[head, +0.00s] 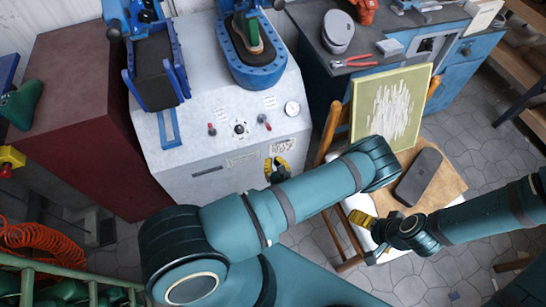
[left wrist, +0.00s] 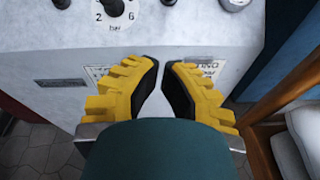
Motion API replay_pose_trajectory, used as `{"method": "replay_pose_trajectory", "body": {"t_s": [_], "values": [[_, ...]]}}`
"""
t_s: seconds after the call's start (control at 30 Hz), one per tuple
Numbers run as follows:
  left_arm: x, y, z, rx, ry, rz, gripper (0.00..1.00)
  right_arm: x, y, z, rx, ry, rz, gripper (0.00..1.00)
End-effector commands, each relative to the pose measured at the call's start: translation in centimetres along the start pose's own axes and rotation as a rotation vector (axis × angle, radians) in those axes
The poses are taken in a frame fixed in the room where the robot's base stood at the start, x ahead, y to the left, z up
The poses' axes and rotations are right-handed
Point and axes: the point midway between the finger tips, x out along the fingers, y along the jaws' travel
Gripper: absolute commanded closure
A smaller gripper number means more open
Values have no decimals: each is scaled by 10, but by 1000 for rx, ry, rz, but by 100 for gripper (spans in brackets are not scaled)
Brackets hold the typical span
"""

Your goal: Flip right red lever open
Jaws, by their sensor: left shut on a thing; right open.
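The grey machine (head: 190,140) has two small red-tipped levers on its sloped top. The left red lever (head: 210,126) is left of the knob. My left gripper (head: 278,164) is below the right lever, at the machine's front edge and apart from the lever. In the left wrist view its yellow fingers (left wrist: 162,64) are nearly together, with nothing visible between them. My right gripper (head: 364,220) is open by the chair, partly hidden by its arm.
The dial knob (left wrist: 115,8) and gauge (head: 292,108) flank the right lever. Blue press units (head: 258,75) stand behind. A wooden chair (head: 342,240) with a green-yellow board (head: 385,100) and a dark sole (head: 418,177) is at right. A maroon cabinet (head: 80,100) is at left.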

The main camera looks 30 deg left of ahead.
Motion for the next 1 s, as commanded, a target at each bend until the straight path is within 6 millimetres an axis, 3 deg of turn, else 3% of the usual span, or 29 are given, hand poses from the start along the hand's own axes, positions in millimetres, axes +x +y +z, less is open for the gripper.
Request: {"method": "replay_pose_trajectory", "body": {"t_s": [0.4,0.63,1.0], "values": [[82,1,-2,-1,-1,3,100,18,7,-2,-1,9,1,0],[87,0,30,-1,0,1,100,18,7,-2,-1,9,1,0],[88,0,38,0,2,1,100,18,7,-2,-1,10,1,0]]}}
